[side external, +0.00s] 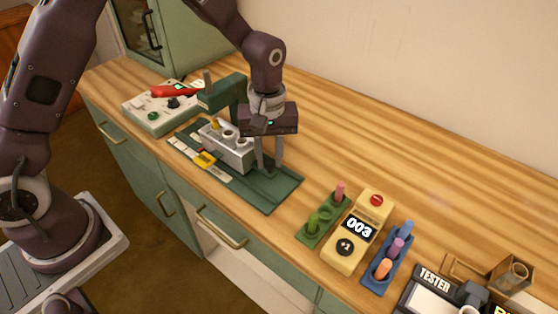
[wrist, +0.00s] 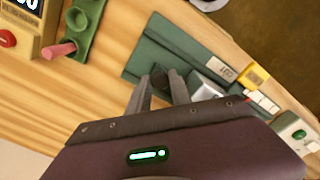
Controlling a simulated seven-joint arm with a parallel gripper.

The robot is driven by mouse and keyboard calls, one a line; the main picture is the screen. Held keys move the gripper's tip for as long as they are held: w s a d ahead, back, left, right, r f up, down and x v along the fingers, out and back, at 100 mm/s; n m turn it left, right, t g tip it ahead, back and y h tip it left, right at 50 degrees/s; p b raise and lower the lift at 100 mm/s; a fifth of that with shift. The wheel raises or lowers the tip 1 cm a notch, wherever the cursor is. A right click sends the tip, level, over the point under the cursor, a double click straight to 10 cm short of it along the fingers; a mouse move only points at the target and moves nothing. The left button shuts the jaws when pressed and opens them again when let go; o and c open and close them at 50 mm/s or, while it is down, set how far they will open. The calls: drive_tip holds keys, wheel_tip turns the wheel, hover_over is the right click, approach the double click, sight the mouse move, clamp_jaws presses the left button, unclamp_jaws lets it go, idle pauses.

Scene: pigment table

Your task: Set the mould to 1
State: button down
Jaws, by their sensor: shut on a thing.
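The mould (side external: 235,152) is a pale metal block with round openings on top. It sits on the green base (side external: 273,192) of a press, beside a scale strip with a yellow marker (side external: 205,160). In the wrist view part of the mould (wrist: 206,88) shows to the right of the fingers, with the yellow marker (wrist: 257,75) beyond. My gripper (side external: 268,168) points down at the mould's right end, fingers low over the base. In the wrist view my gripper (wrist: 160,78) is closed on a small dark part near that end; the fingers mostly hide it. The marker's exact setting is unreadable.
A control box (side external: 160,108) with a red lever stands left. Right of the base are a green peg holder (side external: 323,222), a yellow counter (side external: 345,254) reading 003, a blue peg holder (side external: 375,284) and a tester (side external: 428,294). The wooden top behind is clear.

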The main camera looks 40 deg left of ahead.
drive_tip(key=c, duration=1.2)
unclamp_jaws()
wheel_tip(320, 180, up, 7)
drive_tip(key=shift+r, duration=0.1)
drive_tip(key=s+a+r+m+t, duration=0.3)
drive_tip(key=s+a+r+m, duration=0.15)
drive_tip(key=s+r, duration=0.75)
drive_tip(key=s+m+t, duration=0.1)
drive_tip(key=s, duration=0.3)
drive_tip(key=s+a+r+m, duration=0.1)
drive_tip(key=s+m, duration=0.1)
drive_tip(key=s, duration=0.2)
drive_tip(key=s+a+m+t, duration=0.1)
drive_tip(key=s, duration=0.3)
drive_tip(key=shift+a+r+m+t, duration=0.25)
drive_tip(key=shift+r+t, duration=0.05)
drive_tip(key=shift+r, duration=0.05)
